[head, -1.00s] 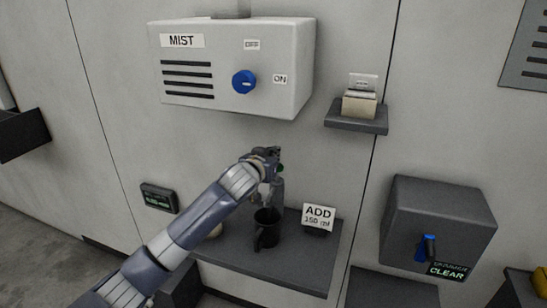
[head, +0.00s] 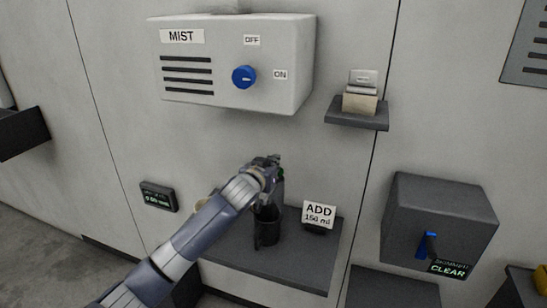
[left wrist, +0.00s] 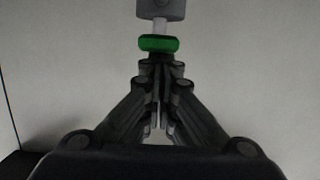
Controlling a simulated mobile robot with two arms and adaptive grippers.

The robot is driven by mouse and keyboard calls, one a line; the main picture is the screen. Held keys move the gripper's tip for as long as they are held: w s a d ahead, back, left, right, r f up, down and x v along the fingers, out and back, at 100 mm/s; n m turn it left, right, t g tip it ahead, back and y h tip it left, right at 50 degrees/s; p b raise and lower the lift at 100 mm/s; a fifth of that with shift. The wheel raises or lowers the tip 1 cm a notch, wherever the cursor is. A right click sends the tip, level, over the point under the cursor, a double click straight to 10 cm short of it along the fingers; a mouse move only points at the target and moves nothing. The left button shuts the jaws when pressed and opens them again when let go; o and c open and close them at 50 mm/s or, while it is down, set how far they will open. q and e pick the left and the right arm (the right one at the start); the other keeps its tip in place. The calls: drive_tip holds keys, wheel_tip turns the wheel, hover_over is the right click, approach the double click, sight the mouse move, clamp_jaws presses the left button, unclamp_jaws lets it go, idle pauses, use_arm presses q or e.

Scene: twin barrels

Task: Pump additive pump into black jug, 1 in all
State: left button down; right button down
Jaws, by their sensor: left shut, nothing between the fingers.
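The black jug (head: 267,232) stands upright on the dark wall shelf. The grey additive pump (head: 280,195) is above it, partly hidden by my left gripper. In the left wrist view, the pump's green knob (left wrist: 158,44) sits on a pale stem below a grey block (left wrist: 160,9) in the picture. My left gripper (head: 272,168) is shut and empty at the pump's top, above the jug. In the left wrist view its fingertips (left wrist: 159,64) are right at the green knob; I cannot tell whether they touch. My right gripper is not in view.
An ADD 150 ml sign (head: 319,215) stands on the shelf (head: 300,265), right of the jug. A MIST box (head: 215,65) with a blue knob hangs above. A small ledge (head: 356,116) and a skimmer box (head: 440,215) are at right. A small display (head: 158,197) is at left.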

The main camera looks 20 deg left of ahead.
use_arm(q)
drive_tip(key=shift+f, duration=0.1)
drive_tip(key=shift+r+p, duration=0.5)
wheel_tip(320, 180, up, 4)
drive_tip(key=p, duration=0.3)
drive_tip(key=shift+w+f, duration=0.1)
drive_tip(key=shift+f, duration=0.15)
drive_tip(key=b+v, duration=0.1)
drive_tip(key=v, duration=0.9)
drive_tip(key=shift+f+b, duration=0.15)
drive_tip(key=shift+b, duration=0.2)
